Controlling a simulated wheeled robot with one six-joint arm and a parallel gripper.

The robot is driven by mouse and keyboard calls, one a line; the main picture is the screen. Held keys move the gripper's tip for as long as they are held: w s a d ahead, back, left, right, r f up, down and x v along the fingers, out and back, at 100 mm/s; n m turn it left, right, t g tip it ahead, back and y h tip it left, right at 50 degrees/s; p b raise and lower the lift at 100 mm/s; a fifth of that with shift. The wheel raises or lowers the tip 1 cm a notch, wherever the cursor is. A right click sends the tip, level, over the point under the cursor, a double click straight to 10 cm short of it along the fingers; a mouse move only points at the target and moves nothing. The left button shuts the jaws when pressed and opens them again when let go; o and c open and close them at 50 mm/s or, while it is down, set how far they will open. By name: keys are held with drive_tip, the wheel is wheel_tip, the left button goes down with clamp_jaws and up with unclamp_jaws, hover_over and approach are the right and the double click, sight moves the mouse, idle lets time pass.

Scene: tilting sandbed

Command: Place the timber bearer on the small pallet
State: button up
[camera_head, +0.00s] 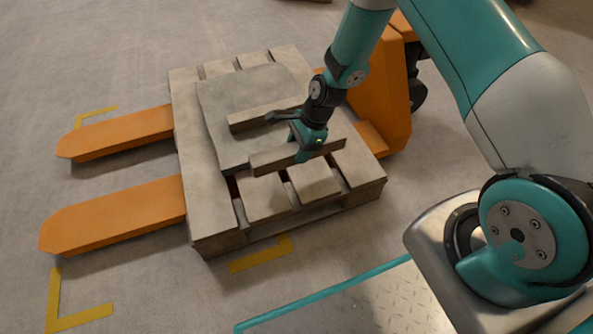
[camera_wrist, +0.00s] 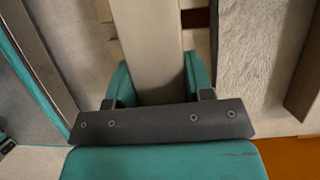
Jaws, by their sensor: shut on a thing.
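The timber bearer (camera_head: 275,160) is a long, pale wooden bar. My gripper (camera_head: 308,146) points down and is shut across it. The bearer lies level over the front part of the small pallet (camera_head: 207,210), alongside the near edge of a grey sheet. I cannot tell whether it touches the pallet or hangs just above it. In the wrist view the bearer (camera_wrist: 148,45) runs away between the two teal fingers (camera_wrist: 160,85). A second, similar bar (camera_head: 245,120) lies on the sheet behind my gripper, partly hidden by the wrist.
The grey sheet (camera_head: 222,95) covers much of the slatted pallet. The pallet sits on the orange forks (camera_head: 115,210) of a pallet truck (camera_head: 385,95), whose body stands at the right behind my arm. Yellow corner marks (camera_head: 75,320) lie on the floor.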

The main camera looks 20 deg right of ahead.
sight(294, 175)
wheel_tip(294, 175, down, 8)
drive_tip(key=b, duration=0.3)
drive_tip(key=shift+b, duration=0.4)
drive_tip(key=shift+r, duration=0.15)
drive_tip(key=o, duration=1.1)
